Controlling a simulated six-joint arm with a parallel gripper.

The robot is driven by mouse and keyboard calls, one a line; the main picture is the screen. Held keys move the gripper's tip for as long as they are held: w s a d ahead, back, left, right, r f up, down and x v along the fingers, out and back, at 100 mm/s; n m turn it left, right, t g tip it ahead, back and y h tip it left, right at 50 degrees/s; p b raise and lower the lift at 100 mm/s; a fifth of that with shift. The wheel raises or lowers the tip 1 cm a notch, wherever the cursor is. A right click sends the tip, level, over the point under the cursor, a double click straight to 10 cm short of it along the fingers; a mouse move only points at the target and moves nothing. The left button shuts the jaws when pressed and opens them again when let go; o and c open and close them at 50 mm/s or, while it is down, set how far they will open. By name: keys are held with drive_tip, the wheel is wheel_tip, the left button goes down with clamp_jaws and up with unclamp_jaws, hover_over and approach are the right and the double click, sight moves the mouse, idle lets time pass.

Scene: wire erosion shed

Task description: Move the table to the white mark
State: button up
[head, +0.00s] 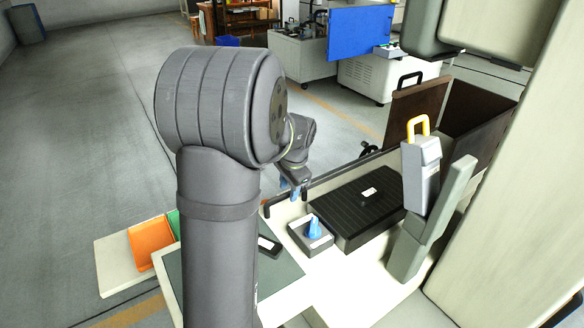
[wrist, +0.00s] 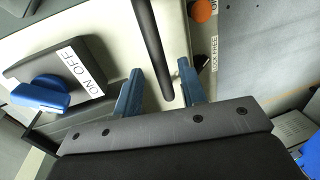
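My gripper (wrist: 158,68) is open in the wrist view, its two blue fingers apart. A black bar (wrist: 150,40) reaches down between the fingers, with a gap on either side. In the head view my gripper (head: 294,192) is partly hidden by my arm, above the near left end of the machine bed. A dark ribbed slab (head: 352,222), possibly the table, lies on the pale bed, with a small white patch (head: 369,192) on top. I cannot tell whether this patch is the white mark.
A grey switch box with a blue knob (head: 314,228) sits beside the slab; the wrist view shows its ON OFF label (wrist: 80,68). An orange knob (wrist: 203,10) is near lettering. A grey block with a yellow handle (head: 418,126) stands right. Open floor lies left.

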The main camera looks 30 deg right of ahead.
drive_tip(key=s+r, duration=0.3)
drive_tip(key=r, duration=1.3)
drive_tip(key=shift+s+f, duration=0.1)
drive_tip(key=shift+f, duration=0.05)
drive_tip(key=w+f, duration=0.1)
drive_tip(key=f, duration=0.4)
drive_tip(key=w+f, duration=0.1)
drive_tip(key=f, duration=0.5)
drive_tip(key=w+f, duration=0.1)
drive_tip(key=f, duration=0.4)
drive_tip(key=shift+w+f, duration=0.2)
drive_tip(key=shift+f, duration=0.2)
drive_tip(key=shift+a, duration=0.15)
drive_tip(key=shift+s+r, duration=0.1)
drive_tip(key=shift+r, duration=0.45)
idle(1.5)
